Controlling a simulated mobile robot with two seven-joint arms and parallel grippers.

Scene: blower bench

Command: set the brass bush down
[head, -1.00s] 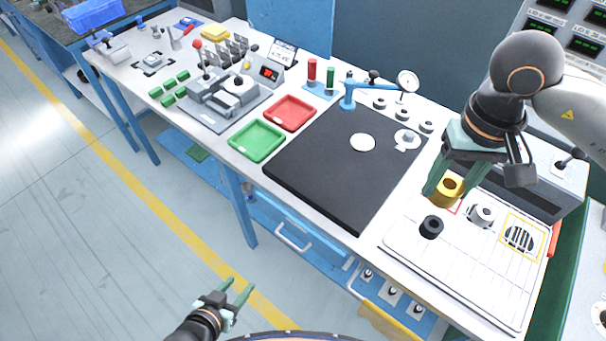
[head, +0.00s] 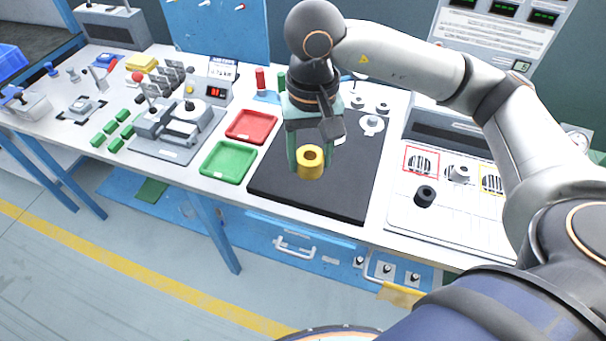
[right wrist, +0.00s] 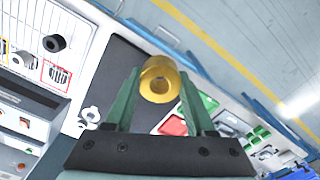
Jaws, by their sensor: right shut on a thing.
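The brass bush (head: 310,163) is a short gold cylinder with a hole through it. My right gripper (head: 308,152) is shut on it, one finger on each side, over the black mat (head: 345,195). I cannot tell whether the bush touches the mat. In the right wrist view the bush (right wrist: 159,80) sits between the two green fingertips (right wrist: 158,92), its bore facing the camera. The left gripper does not show now.
A green tray (head: 228,177) and a red tray (head: 251,126) lie left of the mat. A white panel (head: 440,222) at right carries a black ring (head: 425,196), a grey ring (head: 459,173) and outlined vents. The mat's front part is bare.

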